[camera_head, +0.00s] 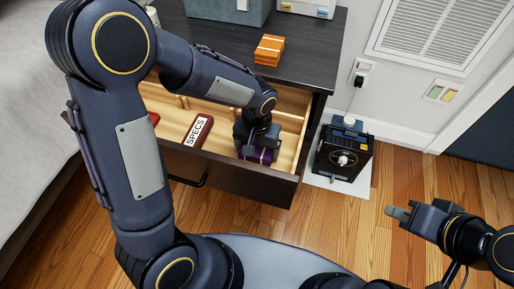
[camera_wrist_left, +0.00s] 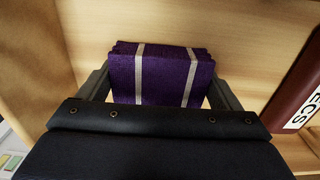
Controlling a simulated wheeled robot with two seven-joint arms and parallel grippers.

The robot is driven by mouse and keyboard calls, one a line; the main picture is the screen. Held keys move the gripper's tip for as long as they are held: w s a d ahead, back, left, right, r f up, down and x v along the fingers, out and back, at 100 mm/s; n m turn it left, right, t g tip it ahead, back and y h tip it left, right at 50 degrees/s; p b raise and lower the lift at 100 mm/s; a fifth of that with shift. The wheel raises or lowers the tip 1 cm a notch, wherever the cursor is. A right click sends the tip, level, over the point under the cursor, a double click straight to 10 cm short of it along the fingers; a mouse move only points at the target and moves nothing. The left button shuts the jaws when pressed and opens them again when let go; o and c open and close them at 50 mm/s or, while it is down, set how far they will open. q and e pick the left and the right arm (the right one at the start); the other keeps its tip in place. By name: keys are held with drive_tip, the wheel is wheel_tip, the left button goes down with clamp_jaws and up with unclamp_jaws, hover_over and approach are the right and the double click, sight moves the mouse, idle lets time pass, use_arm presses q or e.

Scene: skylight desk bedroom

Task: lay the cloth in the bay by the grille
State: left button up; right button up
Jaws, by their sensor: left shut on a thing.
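The purple cloth (camera_wrist_left: 160,75), folded and with two pale stripes, sits between the fingers of my left gripper (camera_head: 257,147), which is shut on it. The cloth (camera_head: 256,157) is partly hidden by the gripper in the head view. It is inside the right-hand bay of the open wooden drawer (camera_head: 288,140), on the side of the wall grille (camera_head: 436,38). Whether it touches the drawer floor is unclear. My right gripper (camera_head: 399,213) is above the floor at the right, apart from the drawer, with nothing visible in it.
A red case labelled SPECS (camera_head: 199,131) lies in the drawer left of the cloth. Orange boxes (camera_head: 269,50) stand on the dark dresser top (camera_head: 310,60). A black appliance (camera_head: 342,154) stands on the floor right of the drawer. The wooden floor in front is clear.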

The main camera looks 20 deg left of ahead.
sight(257, 148)
use_arm(q)
drive_tip(key=shift+f, duration=0.1)
drive_tip(key=o, duration=0.8)
drive_tip(key=shift+r, duration=0.3)
wheel_tip(257, 148, up, 12)
drive_tip(key=p, duration=0.4)
drive_tip(key=s+a+r+n+t+h, duration=0.1)
drive_tip(key=s+a+r+t+h, duration=0.1)
drive_tip(key=s, duration=0.6)
drive_tip(key=s+a+r+n+t+h, duration=0.1)
drive_tip(key=s+a+r+t, duration=0.2)
drive_tip(key=s+a, duration=0.4)
drive_tip(key=shift+s+r+t+h, duration=0.3)
drive_tip(key=shift+s+r+h, duration=0.15)
drive_tip(key=shift+r, duration=0.25)
